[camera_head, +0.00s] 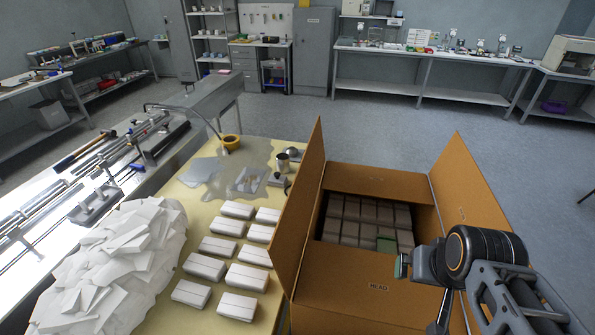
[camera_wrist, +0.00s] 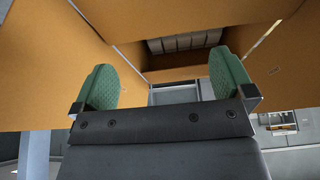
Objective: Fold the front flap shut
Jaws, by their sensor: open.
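The left flap (camera_head: 300,195) and right flap (camera_head: 470,190) stand up. My gripper (camera_head: 402,266) is at the carton's near right, by the front panel. In the wrist view its green-padded fingers (camera_wrist: 165,82) are apart with nothing between them; carton panels (camera_wrist: 195,25) fill the space above. I cannot tell whether it touches cardboard.
Several white packs (camera_head: 232,228) stand in rows on the yellow table (camera_head: 185,215), left of the carton. The floor (camera_head: 400,130) beyond the carton is clear.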

